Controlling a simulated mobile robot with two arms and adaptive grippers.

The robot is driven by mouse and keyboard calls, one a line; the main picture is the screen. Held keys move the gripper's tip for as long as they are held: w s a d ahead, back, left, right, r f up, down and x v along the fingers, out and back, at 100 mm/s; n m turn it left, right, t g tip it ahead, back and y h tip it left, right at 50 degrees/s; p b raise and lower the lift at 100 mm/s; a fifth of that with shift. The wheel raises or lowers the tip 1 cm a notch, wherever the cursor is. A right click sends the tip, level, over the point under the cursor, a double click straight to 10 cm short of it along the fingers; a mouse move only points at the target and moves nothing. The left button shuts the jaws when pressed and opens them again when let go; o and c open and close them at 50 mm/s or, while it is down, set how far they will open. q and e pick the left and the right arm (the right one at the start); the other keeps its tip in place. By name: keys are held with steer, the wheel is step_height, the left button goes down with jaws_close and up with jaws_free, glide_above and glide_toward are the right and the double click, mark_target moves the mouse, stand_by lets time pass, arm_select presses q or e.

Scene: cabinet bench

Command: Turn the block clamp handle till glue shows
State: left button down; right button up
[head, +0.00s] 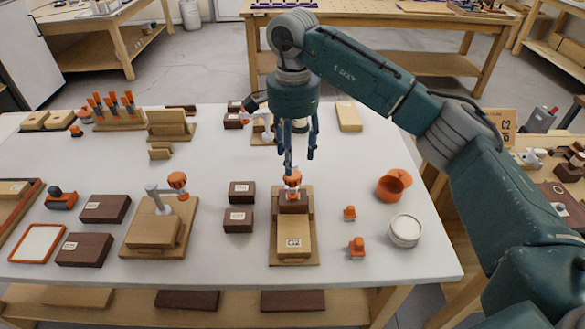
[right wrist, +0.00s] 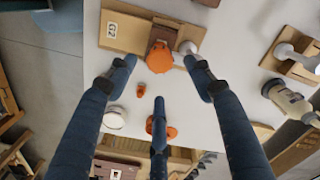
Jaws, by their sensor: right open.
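My right gripper (head: 299,155) is open, pointing down, above and slightly behind the handle. In the wrist view its fingers (right wrist: 159,75) surround the handle without clear contact. The block joint is too small to tell whether glue shows. My left gripper is out of view.
A similar clamp (head: 185,215) with an orange handle stands to the left, another (head: 262,138) behind. Dark blocks (head: 238,220) lie close on the left. Small orange pieces (head: 357,248), a white round tub (head: 405,231) and an orange cup (head: 390,188) stand on the right.

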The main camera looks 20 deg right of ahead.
mark_target(293, 179)
step_height(293, 179, down, 6)
steer(key=shift+r+p, duration=0.1)
steer(key=shift+p, duration=0.3)
steer(key=c, duration=1.2)
steer(key=shift+m, duration=0.3)
